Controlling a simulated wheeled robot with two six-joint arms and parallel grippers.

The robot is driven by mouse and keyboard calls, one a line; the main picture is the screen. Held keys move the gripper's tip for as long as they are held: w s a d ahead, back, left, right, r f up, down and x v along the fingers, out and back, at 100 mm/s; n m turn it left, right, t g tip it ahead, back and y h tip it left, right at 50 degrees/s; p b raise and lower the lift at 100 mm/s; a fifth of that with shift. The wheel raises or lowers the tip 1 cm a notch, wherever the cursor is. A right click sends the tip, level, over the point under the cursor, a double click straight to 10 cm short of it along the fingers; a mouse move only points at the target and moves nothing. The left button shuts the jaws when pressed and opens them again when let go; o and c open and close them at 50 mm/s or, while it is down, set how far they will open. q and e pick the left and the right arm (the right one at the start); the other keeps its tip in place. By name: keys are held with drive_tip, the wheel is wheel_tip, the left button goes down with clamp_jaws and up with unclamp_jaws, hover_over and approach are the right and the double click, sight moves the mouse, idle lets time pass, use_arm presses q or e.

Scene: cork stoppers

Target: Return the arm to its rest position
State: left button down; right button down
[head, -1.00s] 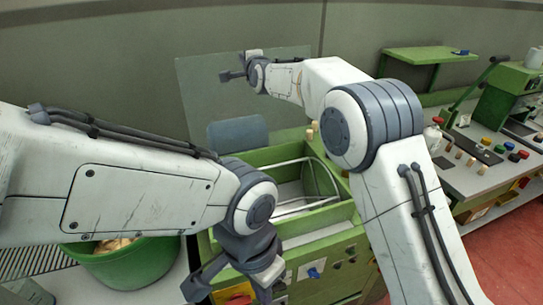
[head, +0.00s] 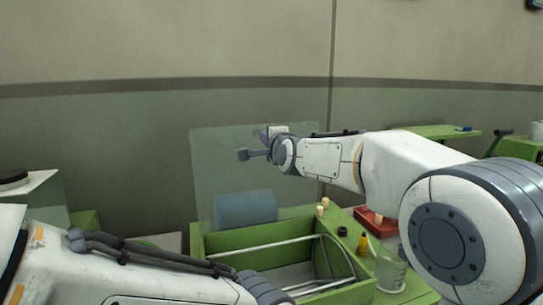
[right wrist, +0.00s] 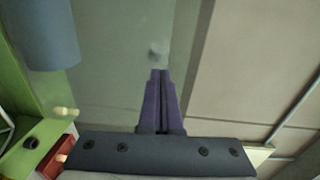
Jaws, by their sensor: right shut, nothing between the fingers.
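My right gripper (head: 256,142) reaches out to the left across the head view, above and behind the green machine (head: 225,241). In the right wrist view its two purple fingers (right wrist: 160,76) lie together with nothing between them. Beyond them is a clear panel and wall. My left arm enters at the lower left of the head view, but its gripper is below the picture edge. Two pale cork stoppers (head: 320,211) stand on the machine's back ledge. One also shows in the right wrist view (right wrist: 65,113).
A blue-grey roller (head: 245,209) sits at the machine's back, before a transparent panel (head: 222,160). A red box (head: 372,226), an orange bottle (head: 363,245) and a clear cup (head: 391,272) stand to the right, near my right arm.

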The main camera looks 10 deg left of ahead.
drive_tip(key=s+d+f+n+g+h+b, duration=0.1)
drive_tip(key=s+d+f+n+g+h, duration=0.2)
drive_tip(key=d+f, duration=0.65)
drive_tip(key=s+d+f+n+g+h, duration=0.2)
drive_tip(key=s+d+f, duration=0.3)
drive_tip(key=d+f, duration=0.45)
drive_tip(key=s+d+f+n+g+h, duration=0.3)
drive_tip(key=s+d+f+n+g, duration=0.2)
drive_tip(key=s+d+f, duration=0.75)
drive_tip(key=s+d+f+n+g, duration=0.2)
drive_tip(key=s+f, duration=0.3)
drive_tip(key=s, duration=0.6)
drive_tip(key=s+a+r+n+g, duration=0.1)
drive_tip(key=s+a+r+n, duration=0.2)
drive_tip(key=s+a, duration=0.3)
drive_tip(key=s+a+r+n+g, duration=0.2)
drive_tip(key=s+a+n, duration=0.2)
drive_tip(key=s+a, duration=0.3)
drive_tip(key=shift+a+r+n+y, duration=0.15)
drive_tip(key=shift+r+n+y, duration=0.15)
drive_tip(key=shift+r, duration=0.1)
